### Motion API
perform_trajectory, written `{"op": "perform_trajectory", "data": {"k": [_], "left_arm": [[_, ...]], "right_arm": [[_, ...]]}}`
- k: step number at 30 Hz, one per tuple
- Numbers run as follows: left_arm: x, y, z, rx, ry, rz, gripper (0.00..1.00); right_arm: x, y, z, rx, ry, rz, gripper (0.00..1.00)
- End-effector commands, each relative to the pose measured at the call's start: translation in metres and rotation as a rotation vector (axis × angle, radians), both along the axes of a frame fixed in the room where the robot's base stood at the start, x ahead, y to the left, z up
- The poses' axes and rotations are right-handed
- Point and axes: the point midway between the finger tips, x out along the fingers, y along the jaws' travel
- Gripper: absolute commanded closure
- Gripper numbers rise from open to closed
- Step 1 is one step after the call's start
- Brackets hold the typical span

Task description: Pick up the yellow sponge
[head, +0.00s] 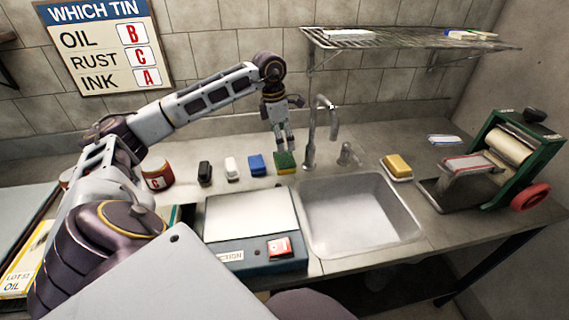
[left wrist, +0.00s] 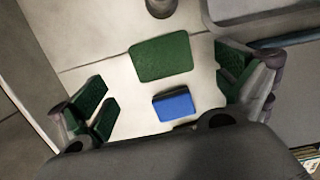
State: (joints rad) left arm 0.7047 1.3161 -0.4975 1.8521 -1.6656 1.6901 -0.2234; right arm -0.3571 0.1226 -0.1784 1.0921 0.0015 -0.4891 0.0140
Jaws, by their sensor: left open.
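A small block with a green top and a yellowish lower edge (head: 286,162) lies on the counter left of the sink. In the left wrist view its green top (left wrist: 162,57) shows between and beyond my fingers. My left gripper (head: 285,148) is above this block, pointing down, open and empty; its green-padded fingers (left wrist: 165,92) stand apart in the left wrist view. A yellow block (head: 398,166) rests on a pale base right of the sink, away from the gripper. I cannot tell which of these two is the sponge. My right gripper is not in view.
A blue block (head: 256,165), a white one (head: 231,167) and a black one (head: 205,173) stand in a row to the left. The faucet (head: 312,140) rises close to the gripper's right. The sink (head: 355,215) and a scale-like box (head: 250,258) are in front.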

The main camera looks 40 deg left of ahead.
Motion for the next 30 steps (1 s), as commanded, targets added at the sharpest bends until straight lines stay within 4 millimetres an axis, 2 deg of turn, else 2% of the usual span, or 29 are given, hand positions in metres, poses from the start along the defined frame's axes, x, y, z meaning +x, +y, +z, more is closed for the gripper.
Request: {"op": "perform_trajectory", "data": {"k": [3, 7, 23, 30], "left_arm": [[0.001, -0.002, -0.016, -0.001, 0.002, 0.000, 0.00], [0.003, -0.003, -0.027, 0.000, 0.001, 0.000, 0.00], [0.003, -0.003, -0.034, 0.000, 0.000, 0.000, 0.00], [0.001, -0.002, -0.054, 0.000, 0.002, 0.000, 0.00]], "right_arm": [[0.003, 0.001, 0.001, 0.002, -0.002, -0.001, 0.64], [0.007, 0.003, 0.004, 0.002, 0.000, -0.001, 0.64], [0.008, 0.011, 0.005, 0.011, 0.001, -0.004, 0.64], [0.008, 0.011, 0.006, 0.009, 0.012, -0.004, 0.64]]}}
